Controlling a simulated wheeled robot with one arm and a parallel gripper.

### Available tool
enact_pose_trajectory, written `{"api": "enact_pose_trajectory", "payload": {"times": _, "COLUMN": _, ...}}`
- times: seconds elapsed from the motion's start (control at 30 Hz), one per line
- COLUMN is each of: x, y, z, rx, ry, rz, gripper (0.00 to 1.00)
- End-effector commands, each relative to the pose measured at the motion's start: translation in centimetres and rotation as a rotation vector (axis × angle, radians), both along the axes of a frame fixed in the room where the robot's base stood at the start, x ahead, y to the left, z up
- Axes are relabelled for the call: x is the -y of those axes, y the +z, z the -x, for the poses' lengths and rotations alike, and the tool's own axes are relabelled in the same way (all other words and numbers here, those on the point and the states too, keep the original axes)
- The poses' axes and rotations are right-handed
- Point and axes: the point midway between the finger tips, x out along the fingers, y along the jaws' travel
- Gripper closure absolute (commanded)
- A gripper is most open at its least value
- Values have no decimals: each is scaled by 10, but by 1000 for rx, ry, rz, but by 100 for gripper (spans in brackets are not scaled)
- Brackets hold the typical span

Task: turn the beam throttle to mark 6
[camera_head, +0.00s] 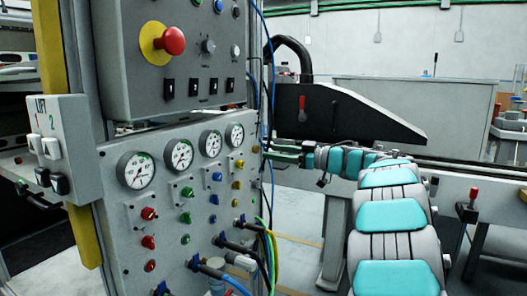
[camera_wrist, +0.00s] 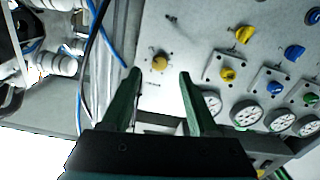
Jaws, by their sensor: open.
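My gripper (camera_wrist: 160,75) has green fingers spread apart, with nothing between them. In the wrist view a round brass-coloured knob (camera_wrist: 160,62) on the grey panel (camera_wrist: 185,28) lies in line with the gap, just past the fingertips. I cannot tell how far off it is, or read any marks around it. In the head view my gripper (camera_head: 283,153) reaches in from the right, close to the right edge of the panel (camera_head: 200,262). No label in view tells which knob is the beam throttle.
Yellow (camera_wrist: 227,74) and blue (camera_wrist: 274,90) knobs and several gauges (camera_wrist: 246,113) sit right of the fingers in the wrist view. Cables (camera_wrist: 92,50) hang at the left. In the head view a red emergency button (camera_head: 171,41) is above the gauges, and hoses (camera_head: 235,247) leave the panel's bottom.

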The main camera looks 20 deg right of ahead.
Motion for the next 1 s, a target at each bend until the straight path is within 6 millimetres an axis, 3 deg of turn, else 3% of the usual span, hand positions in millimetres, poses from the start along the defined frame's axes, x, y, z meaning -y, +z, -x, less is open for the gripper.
{"api": "enact_pose_trajectory", "payload": {"times": 0.3, "x": -23, "y": -1, "z": -30, "rx": 1, "ry": 0, "rz": -1, "gripper": 39}}
{"api": "enact_pose_trajectory", "payload": {"times": 0.63, "x": -24, "y": 0, "z": -32, "rx": 1, "ry": -3, "rz": -1, "gripper": 39}}
{"api": "enact_pose_trajectory", "payload": {"times": 1.0, "x": -24, "y": 0, "z": -32, "rx": 1, "ry": -3, "rz": -1, "gripper": 81}}
